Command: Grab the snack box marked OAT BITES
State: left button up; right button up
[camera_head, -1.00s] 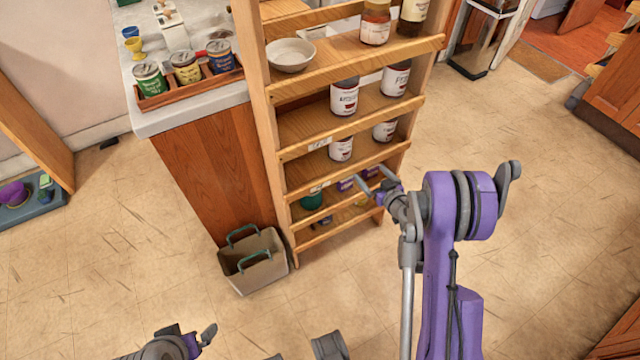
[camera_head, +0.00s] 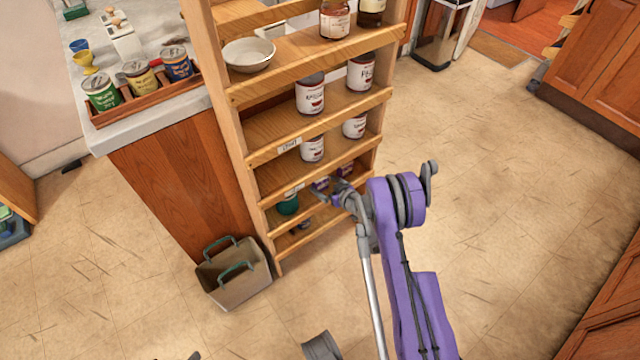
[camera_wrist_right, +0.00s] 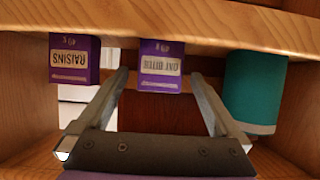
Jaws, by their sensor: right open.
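The purple OAT BITES box (camera_wrist_right: 160,66) appears upside down in the right wrist view, centred between my right gripper's fingertips (camera_wrist_right: 161,78). The fingers are open on either side of it in the picture, with gaps; whether the tips reach past its front is unclear. In the head view the box (camera_head: 321,184) is small on a low rack shelf, partly behind my right gripper (camera_head: 332,191). Only a sliver of my left arm's end (camera_head: 190,356) shows at the bottom edge; its jaws cannot be made out.
A purple RAISINS box (camera_wrist_right: 75,60) and a teal canister (camera_wrist_right: 255,85) flank the box on the same shelf. Wooden shelf boards (camera_wrist_right: 200,22) and side walls enclose the space. A bin (camera_head: 238,285) stands on the floor by the rack (camera_head: 320,123).

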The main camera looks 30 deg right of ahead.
jog(key=shift+x, duration=1)
jog(key=shift+c, duration=0.2)
jog(key=c, duration=1.3)
jog(key=shift+r, duration=0.1)
